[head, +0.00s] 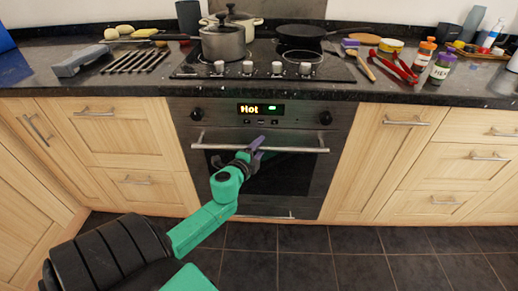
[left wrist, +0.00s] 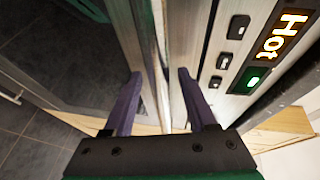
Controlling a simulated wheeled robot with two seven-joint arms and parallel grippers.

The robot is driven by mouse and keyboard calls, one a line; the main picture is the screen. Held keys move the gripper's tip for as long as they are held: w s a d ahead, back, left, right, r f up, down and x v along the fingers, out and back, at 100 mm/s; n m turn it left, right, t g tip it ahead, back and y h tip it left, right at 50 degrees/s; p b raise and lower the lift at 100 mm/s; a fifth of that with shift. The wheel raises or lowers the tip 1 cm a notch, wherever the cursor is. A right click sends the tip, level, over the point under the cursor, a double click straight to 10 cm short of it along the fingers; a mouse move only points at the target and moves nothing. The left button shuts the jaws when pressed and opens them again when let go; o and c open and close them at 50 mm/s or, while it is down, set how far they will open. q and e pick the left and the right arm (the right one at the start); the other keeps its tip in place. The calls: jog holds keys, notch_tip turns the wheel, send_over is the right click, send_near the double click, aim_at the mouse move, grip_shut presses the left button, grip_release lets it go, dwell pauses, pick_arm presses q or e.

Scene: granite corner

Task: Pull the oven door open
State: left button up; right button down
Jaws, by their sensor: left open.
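The oven door (head: 290,180) has dark glass and looks shut under a control panel with a lit "Hot" display (head: 261,109). A silver bar handle (head: 300,150) runs across the door's top. My green left arm reaches to it, and my left gripper (head: 255,149), with purple fingers, is at the middle of the handle. In the left wrist view the open fingers (left wrist: 160,90) point at the door front, one towards the glass side and one towards the panel side. The handle (left wrist: 156,50) runs between them in that picture; I cannot tell whether they touch it. My right gripper is out of view.
A grey pot (head: 224,43) and a dark pan (head: 300,32) stand on the hob above the oven. Bottles, red tongs (head: 399,70) and other utensils lie on the dark counter. Wooden cabinets flank the oven. The tiled floor (head: 300,240) in front looks clear.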

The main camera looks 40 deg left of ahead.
pick_arm(q)
grip_shut()
dwell(1.4)
